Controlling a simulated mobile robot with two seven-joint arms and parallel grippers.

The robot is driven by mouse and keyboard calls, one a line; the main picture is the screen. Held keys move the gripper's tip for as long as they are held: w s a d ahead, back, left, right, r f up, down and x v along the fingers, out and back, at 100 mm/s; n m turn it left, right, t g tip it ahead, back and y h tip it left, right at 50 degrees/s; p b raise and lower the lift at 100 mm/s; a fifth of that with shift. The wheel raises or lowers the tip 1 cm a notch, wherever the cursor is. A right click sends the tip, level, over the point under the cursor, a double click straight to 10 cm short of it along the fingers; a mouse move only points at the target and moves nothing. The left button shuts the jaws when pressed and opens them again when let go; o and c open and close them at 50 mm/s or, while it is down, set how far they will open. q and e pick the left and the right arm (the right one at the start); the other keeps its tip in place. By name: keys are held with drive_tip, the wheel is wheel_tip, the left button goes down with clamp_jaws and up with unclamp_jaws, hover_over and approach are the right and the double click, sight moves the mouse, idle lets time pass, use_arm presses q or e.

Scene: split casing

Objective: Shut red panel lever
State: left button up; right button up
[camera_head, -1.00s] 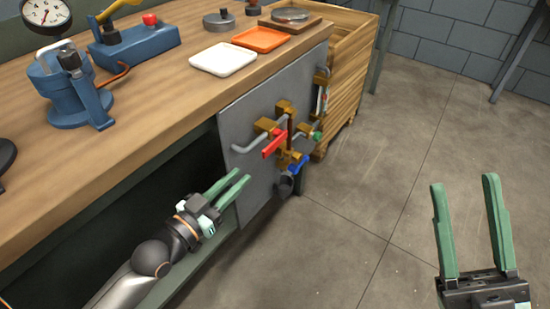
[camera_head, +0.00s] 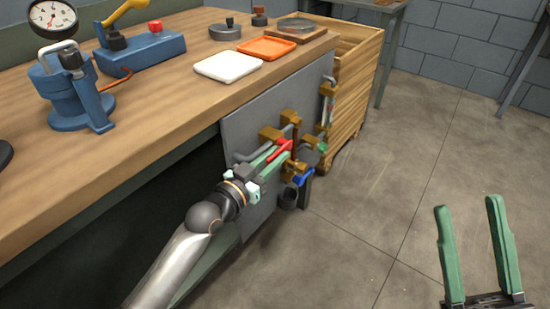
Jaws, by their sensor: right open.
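The red lever (camera_head: 281,149) is on the grey panel (camera_head: 238,128) at the front of the workbench. It points out and down to the left from its brass fitting. My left gripper (camera_head: 272,158) is at the lever, with its green fingers close alongside it. The fingers overlap the lever and pipes in this view, so I cannot tell whether they touch or grip it. My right gripper (camera_head: 478,255) is open and empty over the floor at the lower right, far from the panel.
A blue lever (camera_head: 303,178) and a green handle (camera_head: 321,148) sit close to the red one, among brass fittings and grey pipes. The workbench (camera_head: 150,128) carries a white tray (camera_head: 228,66) and an orange tray (camera_head: 266,48).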

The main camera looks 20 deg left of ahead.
use_arm(q)
clamp_jaws()
idle(1.5)
